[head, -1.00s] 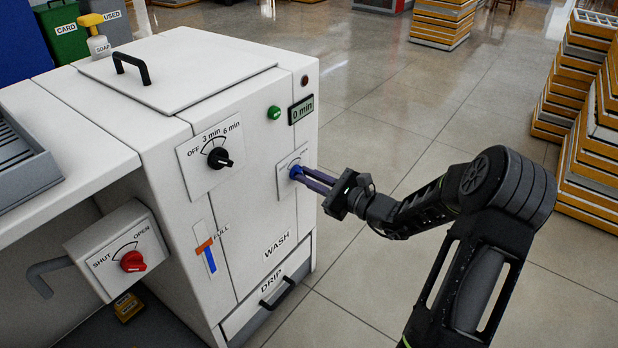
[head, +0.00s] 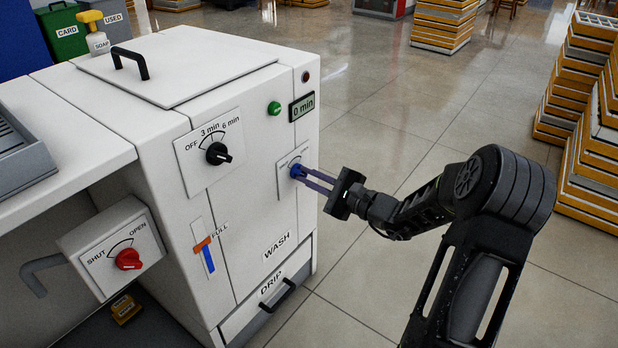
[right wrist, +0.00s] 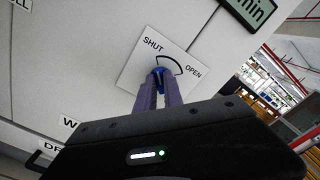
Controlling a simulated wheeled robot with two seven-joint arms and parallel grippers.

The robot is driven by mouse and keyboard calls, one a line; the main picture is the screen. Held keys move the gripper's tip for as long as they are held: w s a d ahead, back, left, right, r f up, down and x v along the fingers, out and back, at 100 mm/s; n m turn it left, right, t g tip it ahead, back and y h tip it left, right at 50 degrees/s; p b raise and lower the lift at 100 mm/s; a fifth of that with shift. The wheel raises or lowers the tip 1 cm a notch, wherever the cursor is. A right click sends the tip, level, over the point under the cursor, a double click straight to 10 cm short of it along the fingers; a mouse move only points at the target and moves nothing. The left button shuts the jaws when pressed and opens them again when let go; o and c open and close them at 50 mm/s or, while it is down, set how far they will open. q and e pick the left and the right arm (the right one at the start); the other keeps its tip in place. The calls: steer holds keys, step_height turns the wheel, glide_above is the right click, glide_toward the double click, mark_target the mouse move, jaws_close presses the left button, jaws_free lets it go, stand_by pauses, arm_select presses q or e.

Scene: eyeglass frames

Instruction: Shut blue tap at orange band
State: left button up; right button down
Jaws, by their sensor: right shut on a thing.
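The blue tap (head: 296,170) sits on a small plate on the front of the white washer (head: 262,215). My right gripper (head: 302,174) is shut on it, with its fingers on either side. In the right wrist view, the blue tap (right wrist: 159,73) shows between my fingertips (right wrist: 158,82), below an arc running from SHUT to OPEN. Its exact pointer direction is hard to tell. The level gauge has an orange band (head: 202,244) next to FULL, and a blue column (head: 208,260) reaches up to about that band. My left gripper is not in view.
A black timer knob (head: 217,154), a green button (head: 274,108) and a "0 min" display (head: 302,107) are above. A red knob (head: 128,259) is on a box at left. A drip drawer (head: 272,300) is below. Open floor lies to the right.

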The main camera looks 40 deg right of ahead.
steer(key=c, duration=1.5)
jaws_free()
steer(key=shift+o, duration=0.2)
steer(key=shift+s+d+p, duration=0.25)
steer(key=shift+s+p, duration=0.05)
steer(key=shift+s, duration=0.25)
steer(key=p+v, duration=0.2)
steer(key=v, duration=0.4)
steer(key=shift+s, duration=0.35)
